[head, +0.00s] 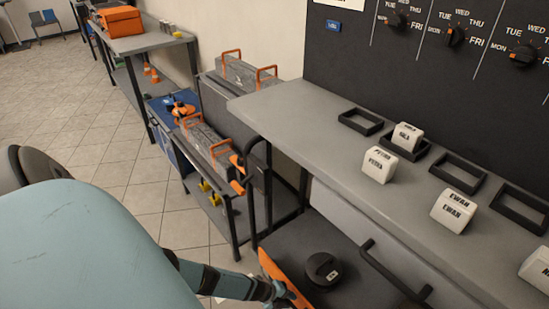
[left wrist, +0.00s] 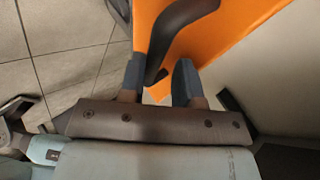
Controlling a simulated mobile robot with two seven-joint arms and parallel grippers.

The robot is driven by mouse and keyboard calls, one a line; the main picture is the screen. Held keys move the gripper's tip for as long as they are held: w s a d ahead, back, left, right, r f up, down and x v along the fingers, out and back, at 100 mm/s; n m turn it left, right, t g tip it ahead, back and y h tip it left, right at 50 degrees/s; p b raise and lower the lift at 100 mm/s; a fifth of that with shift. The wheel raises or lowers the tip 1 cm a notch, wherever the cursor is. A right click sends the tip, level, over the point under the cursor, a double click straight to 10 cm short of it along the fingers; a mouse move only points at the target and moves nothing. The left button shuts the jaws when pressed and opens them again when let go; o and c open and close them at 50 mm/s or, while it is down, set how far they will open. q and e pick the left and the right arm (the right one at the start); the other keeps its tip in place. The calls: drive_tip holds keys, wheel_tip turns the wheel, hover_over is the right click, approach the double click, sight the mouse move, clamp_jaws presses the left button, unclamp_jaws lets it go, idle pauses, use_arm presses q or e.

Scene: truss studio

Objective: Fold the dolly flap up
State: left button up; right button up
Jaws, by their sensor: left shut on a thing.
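The dolly flap (head: 272,272) shows as a narrow orange edge along the left side of the dark dolly deck (head: 345,262) in the head view. In the left wrist view the orange flap (left wrist: 225,35) fills the upper middle, with a dark curved handle (left wrist: 180,28) on it. My left gripper (head: 287,296) is at the flap, low in the head view. Its two fingers (left wrist: 160,80) stand on either side of the handle's lower end and are shut on it. The exact contact is partly hidden. My right gripper is in neither view.
A round black knob (head: 323,270) sits on the deck. The dolly's dark upright handle (head: 249,190) rises behind it. A grey bench (head: 290,115) with white blocks and black frames runs along the right. Tiled floor (head: 90,140) is open at left.

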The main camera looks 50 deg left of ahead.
use_arm(q)
drive_tip(key=p+v, duration=0.4)
drive_tip(key=v, duration=0.9)
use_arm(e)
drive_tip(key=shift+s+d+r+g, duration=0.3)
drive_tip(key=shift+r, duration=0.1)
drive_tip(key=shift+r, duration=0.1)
use_arm(q)
drive_tip(key=shift+s, duration=0.1)
